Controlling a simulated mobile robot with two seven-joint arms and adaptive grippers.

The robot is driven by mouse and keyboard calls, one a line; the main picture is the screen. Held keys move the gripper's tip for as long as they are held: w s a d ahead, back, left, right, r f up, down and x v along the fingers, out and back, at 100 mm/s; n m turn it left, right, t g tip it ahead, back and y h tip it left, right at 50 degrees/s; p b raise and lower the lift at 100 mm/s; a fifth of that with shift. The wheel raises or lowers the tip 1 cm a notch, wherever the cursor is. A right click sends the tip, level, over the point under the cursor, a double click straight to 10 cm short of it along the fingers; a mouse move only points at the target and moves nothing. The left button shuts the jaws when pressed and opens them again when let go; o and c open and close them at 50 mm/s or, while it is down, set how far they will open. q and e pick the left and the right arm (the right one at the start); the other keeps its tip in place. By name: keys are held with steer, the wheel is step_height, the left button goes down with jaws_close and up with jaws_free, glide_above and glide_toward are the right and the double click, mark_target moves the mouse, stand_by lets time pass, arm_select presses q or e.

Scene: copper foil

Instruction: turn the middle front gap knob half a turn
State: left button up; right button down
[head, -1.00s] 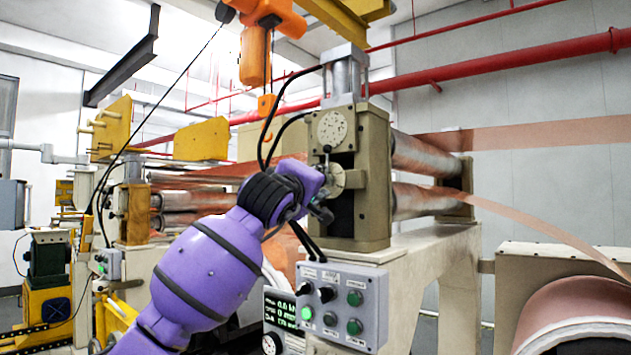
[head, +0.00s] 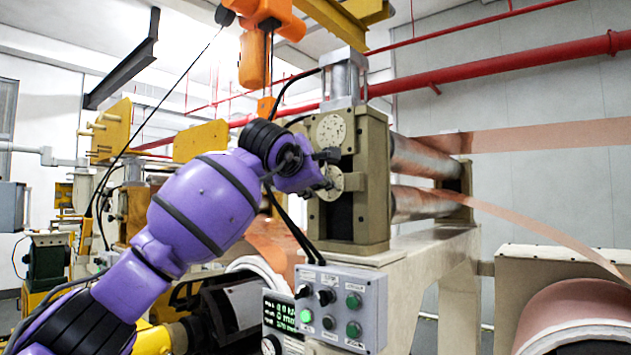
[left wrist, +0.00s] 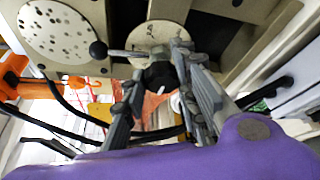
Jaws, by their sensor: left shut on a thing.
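The gap knob is a dark round hub with a rod and black ball handle (left wrist: 98,50), set in front of a pale round dial plate (left wrist: 155,35) on the beige roll stand. My left gripper (left wrist: 158,78) is at this knob, with its fingers on either side of the dark hub (left wrist: 160,75) and shut on it. In the head view my left gripper (head: 326,170) is at the lower dial plate (head: 334,182) on the stand's front face; it hides most of the knob there. My right gripper is in neither view.
A second, perforated dial plate (head: 331,128) is just above. A grey control box (head: 342,305) with several buttons sits below. Black hoses run close by the gripper. An orange hoist (head: 255,55) hangs above, and copper foil (head: 530,215) runs off to the right.

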arm_select(q)
steer(key=n+g, duration=0.1)
steer(key=n, duration=0.1)
steer(key=r+n+h, duration=0.1)
steer(key=n, duration=0.1)
steer(key=shift+a+r+g, duration=0.2)
steer(key=shift+a+g, duration=0.15)
steer(key=shift+g, duration=0.05)
steer(key=shift+o, duration=0.2)
steer(key=n, duration=0.1)
steer(key=n+g+h, duration=0.1)
steer(key=shift+w+f+n, duration=0.15)
steer(key=shift+w+n, duration=0.05)
steer(key=shift+n, duration=0.2)
steer(key=shift+w+f+g, duration=0.1)
steer(key=shift+f+g, duration=0.2)
steer(key=shift+f, duration=0.1)
steer(key=o, duration=0.8)
steer(key=shift+c, duration=0.2)
steer(key=shift+o, duration=1.4)
steer(key=shift+a+f, duration=0.1)
steer(key=shift+a, duration=0.1)
steer(key=shift+d, duration=0.15)
